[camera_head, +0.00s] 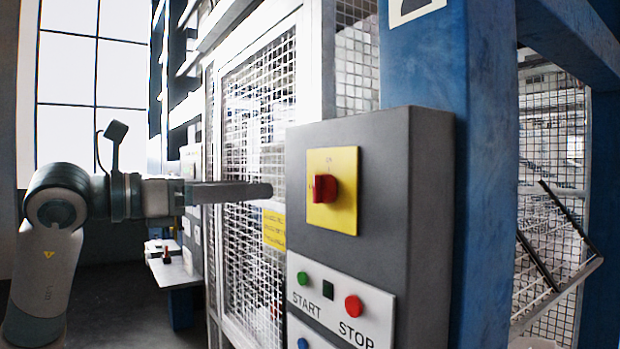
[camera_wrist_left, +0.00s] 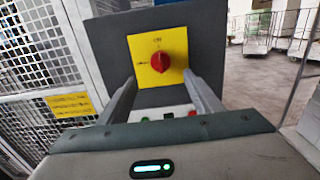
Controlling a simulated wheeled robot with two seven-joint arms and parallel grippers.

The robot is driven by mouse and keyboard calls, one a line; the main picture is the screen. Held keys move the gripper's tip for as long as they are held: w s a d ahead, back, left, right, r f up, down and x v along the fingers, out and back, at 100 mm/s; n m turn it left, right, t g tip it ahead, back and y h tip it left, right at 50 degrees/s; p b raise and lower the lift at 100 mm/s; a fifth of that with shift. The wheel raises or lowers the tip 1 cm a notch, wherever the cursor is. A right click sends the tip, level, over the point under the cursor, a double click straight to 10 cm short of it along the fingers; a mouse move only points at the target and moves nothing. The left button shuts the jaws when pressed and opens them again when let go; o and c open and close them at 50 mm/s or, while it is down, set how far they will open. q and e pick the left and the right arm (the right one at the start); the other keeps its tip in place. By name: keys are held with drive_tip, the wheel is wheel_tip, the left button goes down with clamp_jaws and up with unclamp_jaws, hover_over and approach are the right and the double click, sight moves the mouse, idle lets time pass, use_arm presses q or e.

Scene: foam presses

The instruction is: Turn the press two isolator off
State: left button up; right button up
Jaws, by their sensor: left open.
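The isolator is a red rotary knob (camera_head: 325,188) on a yellow plate (camera_head: 345,168), on the upper front of a grey control box (camera_head: 378,140). In the left wrist view the red knob (camera_wrist_left: 160,62) and yellow plate (camera_wrist_left: 143,46) face me. Small lettering sits above and left of the knob; I cannot read it surely. My left gripper (camera_head: 270,190) is open, a short way left of the knob in the head view. In the left wrist view its fingers (camera_wrist_left: 159,76) flank the knob's line, apart from it and empty. My right gripper is not seen.
Below the isolator is a panel with a green START button (camera_head: 303,278) and a red STOP button (camera_head: 353,306). A mesh guard door (camera_head: 258,100) with a yellow notice (camera_head: 274,229) stands left of the box. A blue post (camera_head: 480,170) stands behind it.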

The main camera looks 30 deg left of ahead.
sight(314, 187)
use_arm(q)
drive_tip(key=p+x, duration=0.5)
drive_tip(key=x, duration=0.6)
drive_tip(key=shift+w+d+r+p, duration=0.15)
drive_tip(key=shift+w+r+p, duration=0.1)
drive_tip(key=shift+p, duration=0.1)
drive_tip(key=shift+w+d+f, duration=0.2)
drive_tip(key=shift+w+d, duration=0.1)
drive_tip(key=shift+w, duration=0.4)
drive_tip(key=c, duration=1.1)
